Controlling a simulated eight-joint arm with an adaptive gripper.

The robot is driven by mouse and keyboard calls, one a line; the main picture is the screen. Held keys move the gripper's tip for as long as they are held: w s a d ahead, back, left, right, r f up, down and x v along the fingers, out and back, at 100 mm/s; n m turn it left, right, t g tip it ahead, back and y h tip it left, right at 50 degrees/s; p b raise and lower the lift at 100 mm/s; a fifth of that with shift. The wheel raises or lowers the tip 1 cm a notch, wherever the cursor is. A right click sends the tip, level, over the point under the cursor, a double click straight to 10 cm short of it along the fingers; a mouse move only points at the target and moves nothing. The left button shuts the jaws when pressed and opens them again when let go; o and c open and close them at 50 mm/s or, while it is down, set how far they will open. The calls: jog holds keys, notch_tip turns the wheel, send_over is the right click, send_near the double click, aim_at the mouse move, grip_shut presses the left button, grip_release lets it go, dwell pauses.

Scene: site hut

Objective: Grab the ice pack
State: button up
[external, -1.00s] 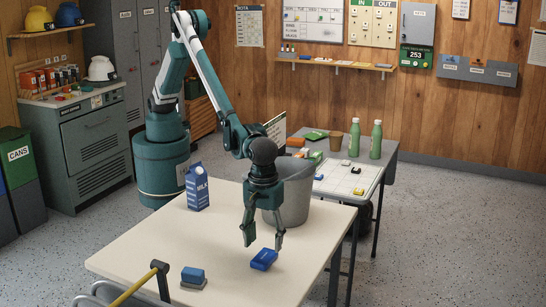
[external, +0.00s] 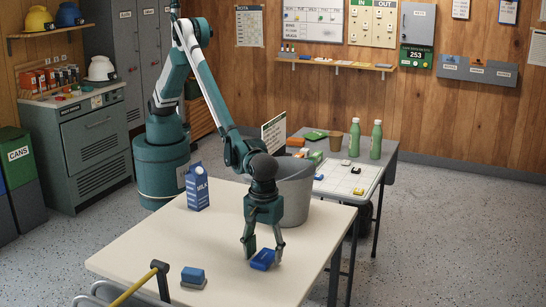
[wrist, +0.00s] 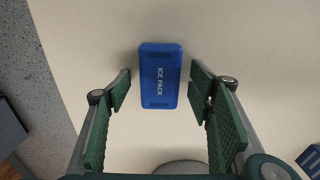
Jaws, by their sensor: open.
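The ice pack (external: 263,259) is a flat blue block lying on the pale table, near its front right edge. In the wrist view the ice pack (wrist: 160,75) shows its "ICE PACK" lettering and lies between the two green fingers. My gripper (external: 264,257) is open, low over the table, with a finger on either side of the pack. In the wrist view my gripper (wrist: 158,82) has a gap on each side between finger and pack. Whether the fingertips touch the table I cannot tell.
A grey bucket (external: 296,204) stands close behind my gripper. A blue milk carton (external: 197,188) stands at the table's back left. A blue and grey block (external: 193,277) and a yellow-handled hammer (external: 140,285) are at the front left. The table middle (external: 180,240) is clear.

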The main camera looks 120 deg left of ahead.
aim_at(264, 256)
jog(key=c, duration=1)
jog(key=shift+r+p, duration=0.9)
jog(key=shift+r, duration=4.1)
